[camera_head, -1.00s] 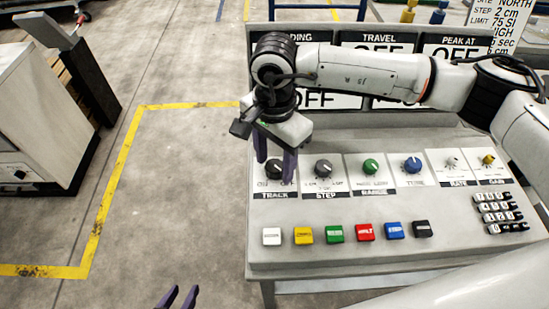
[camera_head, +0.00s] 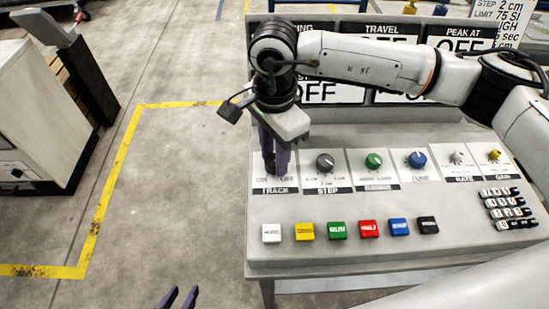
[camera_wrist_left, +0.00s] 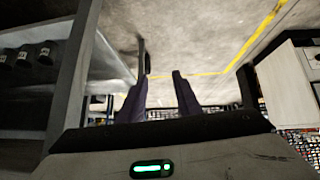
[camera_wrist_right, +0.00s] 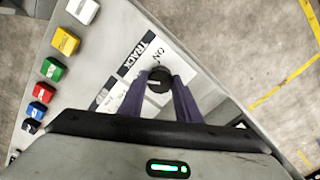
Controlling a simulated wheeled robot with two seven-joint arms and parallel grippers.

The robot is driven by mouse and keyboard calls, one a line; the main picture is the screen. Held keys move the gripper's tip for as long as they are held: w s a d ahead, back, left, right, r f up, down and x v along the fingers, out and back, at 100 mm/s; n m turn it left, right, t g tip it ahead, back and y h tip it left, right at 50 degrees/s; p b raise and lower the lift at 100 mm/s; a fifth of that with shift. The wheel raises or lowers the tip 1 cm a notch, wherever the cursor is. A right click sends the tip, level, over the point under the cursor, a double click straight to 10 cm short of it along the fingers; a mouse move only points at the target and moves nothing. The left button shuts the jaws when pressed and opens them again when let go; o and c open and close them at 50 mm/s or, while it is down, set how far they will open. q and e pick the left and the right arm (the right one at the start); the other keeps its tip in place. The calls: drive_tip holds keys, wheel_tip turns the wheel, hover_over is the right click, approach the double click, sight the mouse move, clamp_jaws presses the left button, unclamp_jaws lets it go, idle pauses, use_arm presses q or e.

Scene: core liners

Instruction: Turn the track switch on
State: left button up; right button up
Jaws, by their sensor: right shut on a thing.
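The track switch is a black round knob (camera_wrist_right: 158,80) at the left end of the control panel, on a white plate (camera_wrist_right: 128,92) marked TRACK and ON. In the head view the knob (camera_head: 270,168) is mostly hidden by my right gripper (camera_head: 276,165). In the right wrist view my right gripper (camera_wrist_right: 160,88) has its purple fingers on either side of the knob, shut on it. A pale line shows on the knob's top; its exact setting is hard to tell. My left gripper (camera_head: 178,297) is open and empty at the bottom edge, off the panel; its fingers (camera_wrist_left: 162,95) stand apart.
To the right are the step knob (camera_head: 325,163), green knob (camera_head: 374,161) and blue knob (camera_head: 417,160). A row of coloured buttons (camera_head: 337,230) lies in front, with a keypad (camera_head: 509,207) at right. Display boards (camera_head: 330,92) stand behind. Floor left of the panel is clear.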

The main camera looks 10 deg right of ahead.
drive_tip(key=m+b, duration=0.2)
drive_tip(key=shift+f+m, duration=0.15)
drive_tip(key=shift+m, duration=0.25)
drive_tip(key=shift+m+b, duration=0.85)
drive_tip(key=shift+m, duration=0.05)
drive_tip(key=m+b, duration=0.1)
drive_tip(key=m, duration=0.1)
drive_tip(key=shift+m+b, duration=0.4)
drive_tip(key=m+b, duration=0.1)
drive_tip(key=m, duration=0.1)
drive_tip(key=shift+m+b, duration=0.75)
drive_tip(key=shift+m, duration=0.45)
drive_tip(key=m+b, duration=0.1)
drive_tip(key=m, duration=0.1)
drive_tip(key=shift+m, duration=0.3)
use_arm(q)
wheel_tip(320, 180, down, 7)
drive_tip(key=w+d, duration=0.1)
drive_tip(key=d, duration=0.1)
drive_tip(key=shift+r, duration=0.15)
use_arm(e)
drive_tip(key=shift+r+m, duration=0.2)
drive_tip(key=shift+m, duration=0.3)
use_arm(q)
drive_tip(key=shift+s+a+f, duration=0.1)
drive_tip(key=shift+s+f, duration=0.05)
drive_tip(key=shift+f, duration=0.05)
use_arm(e)
drive_tip(key=o, duration=1.1)
drive_tip(key=shift+c, duration=0.2)
